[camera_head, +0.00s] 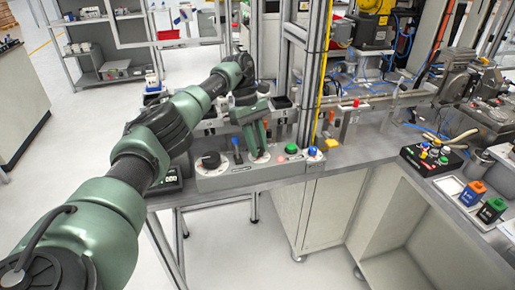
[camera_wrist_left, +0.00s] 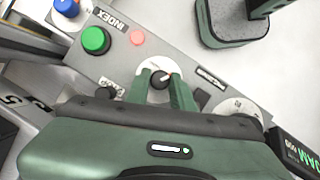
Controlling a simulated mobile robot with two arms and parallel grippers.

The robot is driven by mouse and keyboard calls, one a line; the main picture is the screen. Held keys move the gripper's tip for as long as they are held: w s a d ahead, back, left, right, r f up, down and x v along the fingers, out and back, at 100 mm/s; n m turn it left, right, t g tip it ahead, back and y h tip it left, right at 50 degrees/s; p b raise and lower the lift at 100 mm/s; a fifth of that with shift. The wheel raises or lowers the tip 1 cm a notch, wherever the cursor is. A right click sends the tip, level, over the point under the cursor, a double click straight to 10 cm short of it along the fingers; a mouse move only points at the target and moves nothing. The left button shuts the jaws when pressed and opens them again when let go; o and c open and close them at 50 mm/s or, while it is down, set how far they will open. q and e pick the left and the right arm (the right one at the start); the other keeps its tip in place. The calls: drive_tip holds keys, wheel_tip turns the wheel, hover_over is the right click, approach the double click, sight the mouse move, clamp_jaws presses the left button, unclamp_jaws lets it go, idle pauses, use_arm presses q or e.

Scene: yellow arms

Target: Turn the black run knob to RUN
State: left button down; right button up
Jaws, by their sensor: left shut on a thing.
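The grey control panel (camera_head: 240,178) stands at the front edge of the bench. My left gripper (camera_head: 262,157) reaches down onto its middle, between a blue-topped part (camera_head: 237,142) and the red button (camera_head: 281,159). In the left wrist view, my left gripper (camera_wrist_left: 160,84) has its two green fingers on either side of a small black knob (camera_wrist_left: 160,78) with a light pointer line, on a round white dial. The fingers are shut on it. The dial's lettering is too small to read. My right gripper is not in view.
A larger black knob (camera_head: 211,160) sits at the panel's left end. A green button (camera_head: 292,149) and blue button (camera_head: 313,151) are at its right. The wrist view shows the INDEX label beside the green button (camera_wrist_left: 96,40).

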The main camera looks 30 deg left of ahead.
use_arm(q)
drive_tip(key=shift+w+r+m+g+y, duration=0.15)
drive_tip(key=shift+m+g+y, duration=0.15)
drive_tip(key=shift+m, duration=0.9)
drive_tip(key=c, duration=1.2)
unclamp_jaws()
drive_tip(key=shift+b, duration=0.3)
